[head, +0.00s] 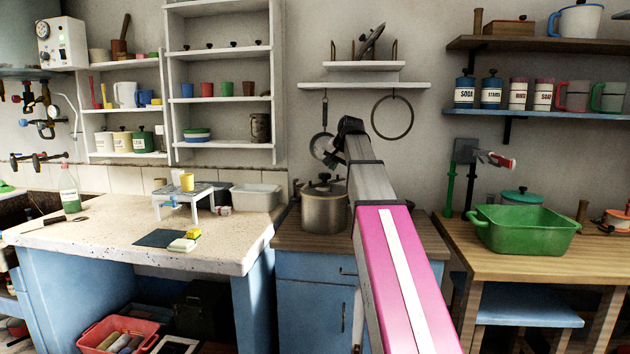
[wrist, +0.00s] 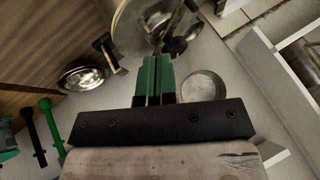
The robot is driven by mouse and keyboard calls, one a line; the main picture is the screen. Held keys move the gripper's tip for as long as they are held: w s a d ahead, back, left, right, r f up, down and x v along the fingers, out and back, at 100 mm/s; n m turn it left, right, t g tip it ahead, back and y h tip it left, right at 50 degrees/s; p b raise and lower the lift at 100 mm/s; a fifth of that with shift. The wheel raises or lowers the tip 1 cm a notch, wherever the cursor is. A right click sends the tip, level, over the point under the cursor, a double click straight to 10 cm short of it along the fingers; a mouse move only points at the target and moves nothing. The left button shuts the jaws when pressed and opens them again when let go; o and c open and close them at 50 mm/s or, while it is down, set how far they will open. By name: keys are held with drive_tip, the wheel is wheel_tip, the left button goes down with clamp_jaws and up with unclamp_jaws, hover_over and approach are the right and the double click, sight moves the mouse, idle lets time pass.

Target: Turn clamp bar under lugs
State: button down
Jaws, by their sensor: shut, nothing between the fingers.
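A steel pot (head: 323,212) with a lid stands on the middle cabinet. A dark knob and small dark parts (head: 325,178) sit on top of it; I cannot make out which of these is the clamp bar or how it lies to the lugs. In the wrist view a large round lid (wrist: 128,32), cut off by the top edge, has a dark bar-like part (wrist: 180,28) across its right side. My gripper (wrist: 156,60) is shut and empty, its green fingers together, and overlaps the lid's lower edge in the picture.
A hanging pan (head: 321,147) and a ring (head: 392,117) are on the wall behind, under a white shelf (head: 365,85). A green basin (head: 522,230) stands on the right table. A stone-topped counter (head: 100,235) is at left, with a small stand (head: 184,190).

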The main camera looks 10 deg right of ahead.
sight(313, 186)
drive_tip(key=x, duration=1)
drive_tip(key=shift+w, duration=0.1)
drive_tip(key=shift+w+a, duration=0.35)
drive_tip(key=shift+a, duration=0.2)
drive_tip(key=shift+w+a, duration=0.35)
drive_tip(key=shift+a, duration=0.2)
drive_tip(key=shift+w+a, duration=0.35)
drive_tip(key=shift+a, duration=0.3)
